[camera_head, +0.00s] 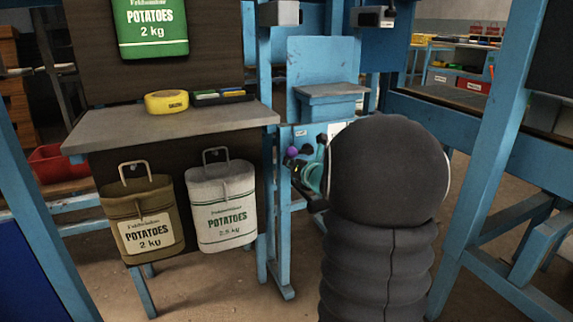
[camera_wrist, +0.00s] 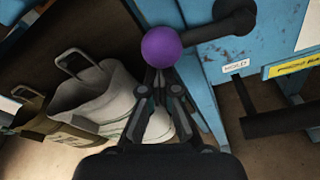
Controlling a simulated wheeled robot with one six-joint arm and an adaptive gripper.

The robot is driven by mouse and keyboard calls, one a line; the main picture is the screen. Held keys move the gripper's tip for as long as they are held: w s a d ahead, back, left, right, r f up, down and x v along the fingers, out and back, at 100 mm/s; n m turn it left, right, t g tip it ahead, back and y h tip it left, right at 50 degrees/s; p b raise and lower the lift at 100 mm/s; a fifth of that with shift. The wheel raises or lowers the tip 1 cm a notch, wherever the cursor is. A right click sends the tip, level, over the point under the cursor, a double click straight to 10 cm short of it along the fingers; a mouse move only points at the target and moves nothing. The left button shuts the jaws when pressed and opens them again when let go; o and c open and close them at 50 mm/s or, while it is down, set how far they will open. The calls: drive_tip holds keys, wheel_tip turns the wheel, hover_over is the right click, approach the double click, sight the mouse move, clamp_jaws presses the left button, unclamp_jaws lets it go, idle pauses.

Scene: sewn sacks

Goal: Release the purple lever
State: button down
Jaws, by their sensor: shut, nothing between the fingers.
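The purple lever knob (camera_wrist: 161,46) is a round ball on a black arm (camera_wrist: 215,27) that comes from the blue machine frame. My gripper (camera_wrist: 158,78) is shut and empty, with its fingertips right by the lower side of the knob in the wrist view. I cannot tell whether they touch it. In the head view the knob (camera_head: 291,151) is small, beside the blue post, and my gripper (camera_head: 297,165) is close to it, partly hidden behind my dark arm.
A white potato sack (camera_head: 222,205) and a brown one (camera_head: 142,218) hang under the grey shelf (camera_head: 170,128), left of the lever. A yellow round item (camera_head: 166,102) lies on the shelf. Blue frame posts (camera_head: 490,150) stand on the right. A label (camera_wrist: 234,67) sits below the lever arm.

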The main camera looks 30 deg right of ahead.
wheel_tip(320, 180, down, 4)
drive_tip(key=a+b, duration=0.2)
drive_tip(key=b, duration=0.2)
drive_tip(key=s+r+p, duration=0.2)
drive_tip(key=s, duration=0.7)
drive_tip(key=shift+a+r, duration=0.1)
